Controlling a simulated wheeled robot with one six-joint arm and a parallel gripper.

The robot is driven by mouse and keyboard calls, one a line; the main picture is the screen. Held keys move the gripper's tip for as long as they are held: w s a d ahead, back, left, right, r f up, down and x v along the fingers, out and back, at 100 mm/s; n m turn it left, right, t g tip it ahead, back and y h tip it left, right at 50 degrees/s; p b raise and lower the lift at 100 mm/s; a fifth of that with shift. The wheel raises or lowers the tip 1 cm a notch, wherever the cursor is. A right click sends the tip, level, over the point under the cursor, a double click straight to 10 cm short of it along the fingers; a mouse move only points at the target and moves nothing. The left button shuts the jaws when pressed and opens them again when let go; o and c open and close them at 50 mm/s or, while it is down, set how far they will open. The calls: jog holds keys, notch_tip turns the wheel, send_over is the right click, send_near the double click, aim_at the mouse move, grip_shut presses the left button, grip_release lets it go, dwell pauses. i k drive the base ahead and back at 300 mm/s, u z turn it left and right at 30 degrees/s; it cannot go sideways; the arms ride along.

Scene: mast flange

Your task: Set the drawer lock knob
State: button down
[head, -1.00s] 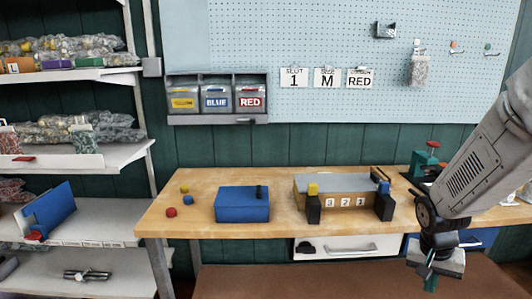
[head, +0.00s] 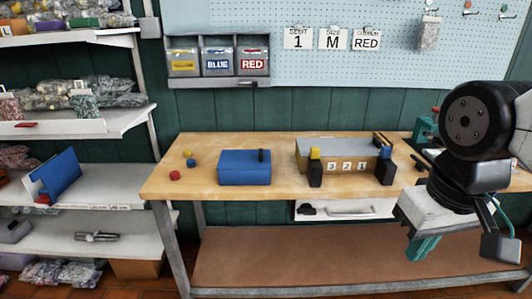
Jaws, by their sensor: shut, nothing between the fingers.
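The white drawer (head: 378,208) sits under the workbench top, with a light bar handle (head: 345,213) on its front. A small black knob (head: 307,210) is at the left of the drawer front; its exact setting is too small to tell. My gripper (head: 424,248) is at the right of the head view, in front of the bench and right of the drawer. Its teal fingers point downward and are shut and empty. It is clear of the knob in the picture. My wrist hides part of the bench's right end.
Labelled bins (head: 218,62) and cards hang behind. Shelves (head: 85,190) stand left. The space before the drawer looks clear.

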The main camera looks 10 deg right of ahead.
aim_at(305, 209)
jog(key=z, duration=2.3)
jog(key=i, duration=1.4)
jog(key=u, duration=2.75)
